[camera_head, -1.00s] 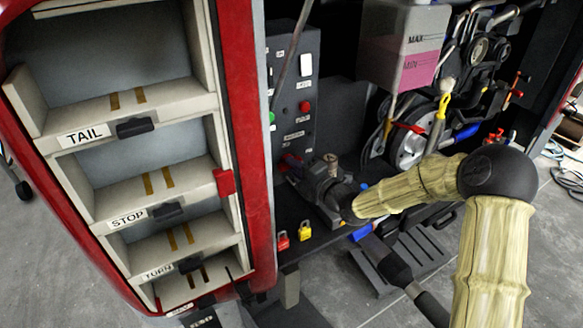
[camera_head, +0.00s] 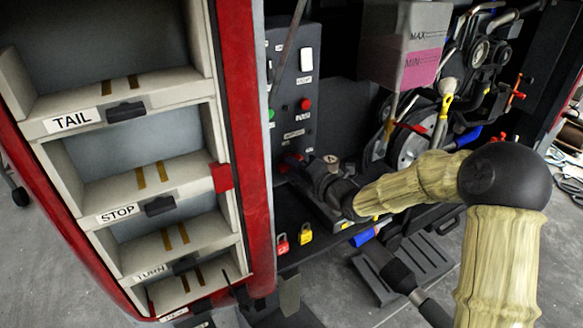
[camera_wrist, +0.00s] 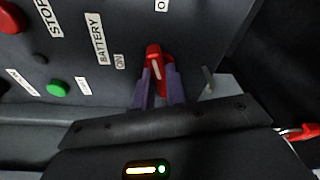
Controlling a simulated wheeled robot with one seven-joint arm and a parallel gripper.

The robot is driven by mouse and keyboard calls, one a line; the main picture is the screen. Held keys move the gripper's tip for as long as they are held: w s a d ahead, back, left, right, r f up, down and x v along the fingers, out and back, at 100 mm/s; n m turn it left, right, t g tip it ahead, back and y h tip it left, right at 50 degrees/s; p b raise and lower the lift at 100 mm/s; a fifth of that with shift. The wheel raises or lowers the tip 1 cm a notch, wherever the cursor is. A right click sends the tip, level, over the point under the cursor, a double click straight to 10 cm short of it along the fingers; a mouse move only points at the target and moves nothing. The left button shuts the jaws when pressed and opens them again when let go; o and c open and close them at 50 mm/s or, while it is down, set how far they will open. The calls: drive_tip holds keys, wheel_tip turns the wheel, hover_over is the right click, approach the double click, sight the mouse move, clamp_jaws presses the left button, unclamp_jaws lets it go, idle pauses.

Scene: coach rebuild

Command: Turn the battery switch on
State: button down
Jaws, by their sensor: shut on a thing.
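The battery switch (camera_wrist: 154,60) is a small red knob with a white line on its face, on a dark panel. In the wrist view the word BATTERY and a small ON label (camera_wrist: 119,62) lie to its left. The white line runs roughly up and down the picture, not sideways toward ON. My gripper (camera_wrist: 158,84) has its two purple fingers closed on either side of the knob. In the head view my gripper (camera_head: 300,168) reaches the panel's lower part, and the red switch (camera_head: 289,160) is mostly hidden there.
A red STOP button (camera_wrist: 10,18) and a green button (camera_wrist: 57,88) share the panel. The red-edged cabinet (camera_head: 245,150) with labelled bays stands left of the arm. Red and yellow padlocks (camera_head: 305,233) sit below. A fluid tank (camera_head: 405,45) and engine parts are at right.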

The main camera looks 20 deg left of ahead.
drive_tip(key=shift+n+b, duration=1)
drive_tip(key=shift+b, duration=0.6)
drive_tip(key=shift+f+n+b, duration=0.1)
drive_tip(key=shift+n+b, duration=0.2)
drive_tip(key=shift+b, duration=0.35)
drive_tip(key=shift+n+h+b, duration=0.7)
drive_tip(key=shift+n+b, duration=1.1)
drive_tip(key=shift+b, duration=1.5)
drive_tip(key=shift+n+t+b, duration=0.3)
drive_tip(key=shift+n+b, duration=0.2)
drive_tip(key=shift+b, duration=0.25)
drive_tip(key=shift+s+a+n+t+h+b, duration=0.1)
drive_tip(key=shift+n+t+h+b, duration=0.3)
drive_tip(key=shift+n+b, duration=1.55)
drive_tip(key=shift+n+h+b, duration=0.3)
drive_tip(key=shift+n+b, duration=0.25)
drive_tip(key=shift+b, duration=1.45)
drive_tip(key=shift+r, duration=0.2)
drive_tip(key=c, duration=1.2)
unclamp_jaws()
drive_tip(key=shift+c, duration=0.2)
